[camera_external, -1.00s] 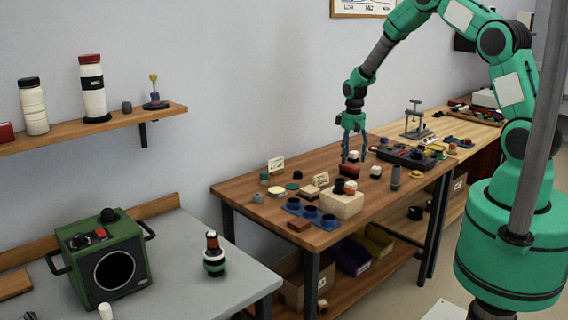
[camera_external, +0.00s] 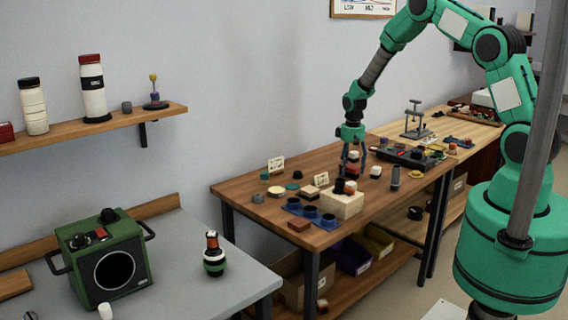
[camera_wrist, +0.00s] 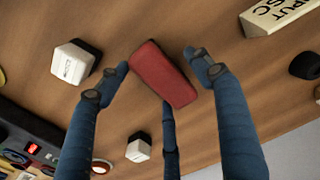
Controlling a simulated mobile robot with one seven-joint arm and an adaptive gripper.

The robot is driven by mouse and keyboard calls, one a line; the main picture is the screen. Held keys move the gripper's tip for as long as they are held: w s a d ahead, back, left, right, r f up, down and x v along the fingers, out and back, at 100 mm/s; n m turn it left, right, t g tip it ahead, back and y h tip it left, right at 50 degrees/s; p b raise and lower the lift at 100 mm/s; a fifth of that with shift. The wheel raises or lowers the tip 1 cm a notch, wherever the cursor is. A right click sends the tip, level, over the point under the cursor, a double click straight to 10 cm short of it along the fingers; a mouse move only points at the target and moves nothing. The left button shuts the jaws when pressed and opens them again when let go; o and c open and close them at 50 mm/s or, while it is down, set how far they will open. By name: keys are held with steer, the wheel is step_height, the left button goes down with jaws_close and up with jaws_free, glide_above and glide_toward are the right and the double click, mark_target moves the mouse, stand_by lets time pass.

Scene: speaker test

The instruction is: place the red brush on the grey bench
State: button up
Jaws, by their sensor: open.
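The red brush (camera_wrist: 163,73) appears in the wrist view as a plain red block lying on the brown wooden table (camera_wrist: 120,22). My gripper (camera_external: 353,168) is open, its blue fingers spread around the block without closing on it. In the external view the fingers are low over the wooden table (camera_external: 245,183), and I cannot make out the block clearly among them. The grey bench (camera_external: 180,262) is at the lower left, apart from the wooden table.
White cubes (camera_wrist: 76,62) (camera_wrist: 139,147) lie near the fingers. A sign block (camera_wrist: 277,14) and a dark panel (camera_wrist: 28,135) are also close. The grey bench holds a green speaker (camera_external: 103,262) and a bottle (camera_external: 214,255). Its middle and front have bare room.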

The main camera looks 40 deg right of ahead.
mark_target(351, 165)
steer(key=c, duration=1.4)
steer(key=shift+r+p, duration=0.8)
steer(key=shift+r, duration=4.2)
